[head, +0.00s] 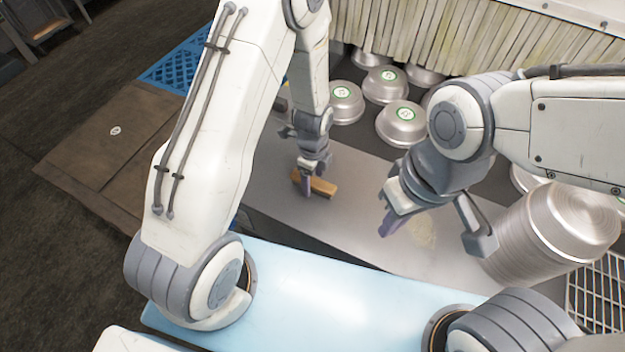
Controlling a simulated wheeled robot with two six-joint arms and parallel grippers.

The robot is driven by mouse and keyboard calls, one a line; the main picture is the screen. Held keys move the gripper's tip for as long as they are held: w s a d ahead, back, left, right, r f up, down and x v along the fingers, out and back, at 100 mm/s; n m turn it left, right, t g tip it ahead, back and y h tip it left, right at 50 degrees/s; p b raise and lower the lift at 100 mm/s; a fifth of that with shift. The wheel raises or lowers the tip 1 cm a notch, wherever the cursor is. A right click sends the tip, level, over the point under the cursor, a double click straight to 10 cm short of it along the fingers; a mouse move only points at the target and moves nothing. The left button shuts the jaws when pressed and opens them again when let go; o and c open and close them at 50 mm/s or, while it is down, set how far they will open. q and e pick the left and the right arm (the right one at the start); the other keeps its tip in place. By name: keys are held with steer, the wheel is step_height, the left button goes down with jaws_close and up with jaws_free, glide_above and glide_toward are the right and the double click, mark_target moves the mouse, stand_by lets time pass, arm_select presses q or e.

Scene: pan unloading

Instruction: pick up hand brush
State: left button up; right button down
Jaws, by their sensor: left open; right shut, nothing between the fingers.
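The hand brush (323,187) has a tan, wooden-looking body and lies on the grey metal counter (355,175) near the middle of the head view. My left gripper (307,188) points down at the brush's left part, with its fingers open. One finger shows in front of the brush; I cannot tell whether it touches. The far finger is partly hidden. My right gripper (388,228) is shut and empty above the counter, to the right of the brush and apart from it.
Several round metal pans with green labels (402,123) stand behind the counter. A tall stack of metal pans (560,225) stands at the right beside a wire rack (598,290). A strip curtain (440,38) hangs at the back. A blue crate (180,65) is at the left.

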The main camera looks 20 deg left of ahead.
arm_select(q)
steer(key=shift+f, duration=0.65)
jaws_close()
steer(key=shift+r, duration=0.1)
steer(key=shift+r+b, duration=0.3)
steer(key=shift+r, duration=0.4)
step_height(320, 180, up, 2)
steer(key=shift+w+r+b, duration=0.1)
steer(key=shift+r+b, duration=0.1)
steer(key=shift+b, duration=0.35)
steer(key=w+d+r+b, duration=0.1)
steer(key=d+r+b, duration=0.2)
steer(key=d+r, duration=0.4)
steer(key=shift+w+d, duration=0.4)
steer(key=shift+d, duration=1.85)
steer(key=shift+r, duration=0.1)
